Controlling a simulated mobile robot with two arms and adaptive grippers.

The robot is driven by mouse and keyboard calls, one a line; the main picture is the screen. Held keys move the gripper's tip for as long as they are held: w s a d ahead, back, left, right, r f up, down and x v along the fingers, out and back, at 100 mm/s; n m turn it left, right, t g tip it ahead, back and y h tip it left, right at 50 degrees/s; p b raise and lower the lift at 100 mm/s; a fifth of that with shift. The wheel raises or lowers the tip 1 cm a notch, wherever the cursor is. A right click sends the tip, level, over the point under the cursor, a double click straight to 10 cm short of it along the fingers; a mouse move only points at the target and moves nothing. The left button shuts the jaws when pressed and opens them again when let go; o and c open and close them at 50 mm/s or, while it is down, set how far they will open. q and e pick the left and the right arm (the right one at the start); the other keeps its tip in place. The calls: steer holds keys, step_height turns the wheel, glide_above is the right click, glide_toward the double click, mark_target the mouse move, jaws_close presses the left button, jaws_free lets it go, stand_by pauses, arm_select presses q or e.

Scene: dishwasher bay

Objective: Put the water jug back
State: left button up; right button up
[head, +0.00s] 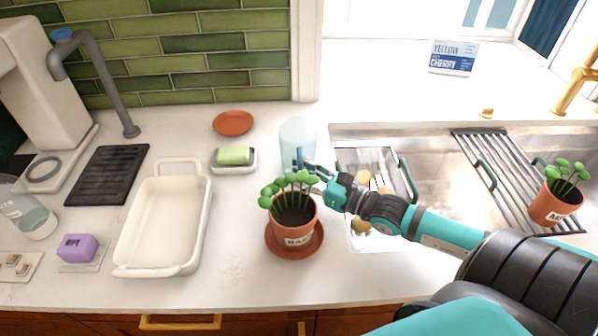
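A pale blue, see-through jug-like vessel (297,136) stands upright on the counter, left of the sink and behind the potted plant. My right gripper (308,167) reaches in from the right, with its fingers at the front lower side of this vessel. The plant's leaves partly cover the fingers, so I cannot tell whether they are closed on it. Another clear glass vessel (27,210), with what looks like water in it, stands at the left edge, cut off by the frame. My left gripper is not in view.
A potted plant (297,237) on a terracotta saucer stands just in front of my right gripper. A soap dish (236,168), orange plate (233,122) and white baking dish (128,257) lie to the left. The sink (440,155) holds a rack and another plant (557,200).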

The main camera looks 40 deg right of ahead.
steer(key=shift+o, duration=0.7)
steer(key=shift+r+p, duration=0.3)
steer(key=shift+p, duration=0.05)
steer(key=v, duration=1.1)
steer(key=shift+f+b, duration=0.2)
steer(key=shift+b, duration=0.1)
steer(key=shift+s+d, duration=0.15)
steer(key=shift+s, duration=0.35)
steer(key=shift+r, duration=0.1)
